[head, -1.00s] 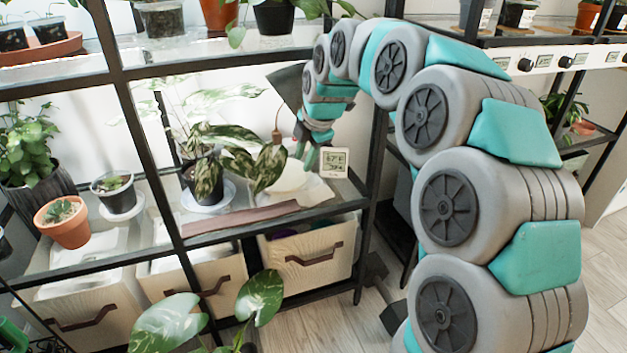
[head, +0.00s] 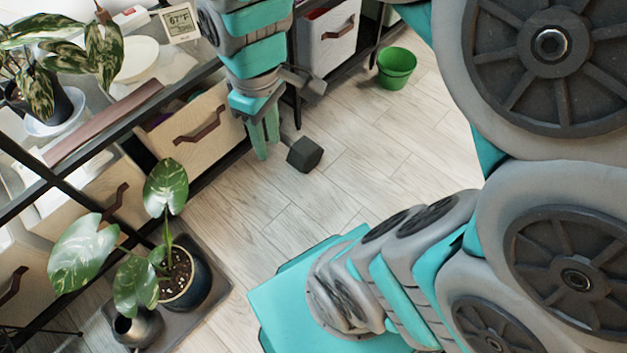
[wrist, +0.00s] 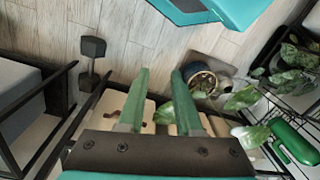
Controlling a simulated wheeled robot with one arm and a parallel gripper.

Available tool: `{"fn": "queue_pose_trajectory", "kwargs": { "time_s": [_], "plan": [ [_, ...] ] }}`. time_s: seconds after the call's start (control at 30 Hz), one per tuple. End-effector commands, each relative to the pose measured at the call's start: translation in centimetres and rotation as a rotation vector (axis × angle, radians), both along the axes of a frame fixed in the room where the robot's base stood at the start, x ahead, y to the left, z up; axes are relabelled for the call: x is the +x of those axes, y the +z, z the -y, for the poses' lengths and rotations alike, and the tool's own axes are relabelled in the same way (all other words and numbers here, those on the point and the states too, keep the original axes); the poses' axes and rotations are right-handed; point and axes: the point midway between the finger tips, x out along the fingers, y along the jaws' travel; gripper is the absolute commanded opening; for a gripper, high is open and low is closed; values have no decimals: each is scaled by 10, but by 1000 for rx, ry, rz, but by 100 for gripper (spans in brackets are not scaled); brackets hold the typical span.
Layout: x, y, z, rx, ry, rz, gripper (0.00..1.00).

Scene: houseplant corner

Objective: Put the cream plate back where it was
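The cream plate (head: 138,58) appears as a pale oval on the glass shelf, beside a variegated plant and near a small digital thermometer (head: 180,24). A pale, irregular shape lies under and around it; I cannot tell what that is. My gripper (head: 266,144) points down in front of the shelf, to the right of the plate and apart from it. In the wrist view, the two green fingers (wrist: 160,75) stand apart with nothing between them. The plate is not clearly visible in the wrist view.
A brown strip (head: 105,122) lies along the shelf edge above wooden-fronted bins (head: 185,130). A dark dumbbell (head: 305,154) and a green pot (head: 397,66) are on the floor. The middle floor is clear.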

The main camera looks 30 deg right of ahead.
Motion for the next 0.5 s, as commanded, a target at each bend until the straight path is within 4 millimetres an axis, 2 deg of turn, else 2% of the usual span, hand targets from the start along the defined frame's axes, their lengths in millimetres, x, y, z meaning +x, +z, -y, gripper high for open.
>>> {"fn": "queue_pose_trajectory", "kwargs": {
  "time_s": [0.03,0.1,0.2,0.33,0.5],
  "plan": [
    [-25,-6,7,-14,-110,-26,34],
    [-54,-16,14,-34,-257,-65,34],
    [-84,-25,20,-59,-418,-100,34],
    [-104,-32,24,-77,-526,-126,34],
    [-107,-33,24,-81,-550,-130,34]
  ]
}}
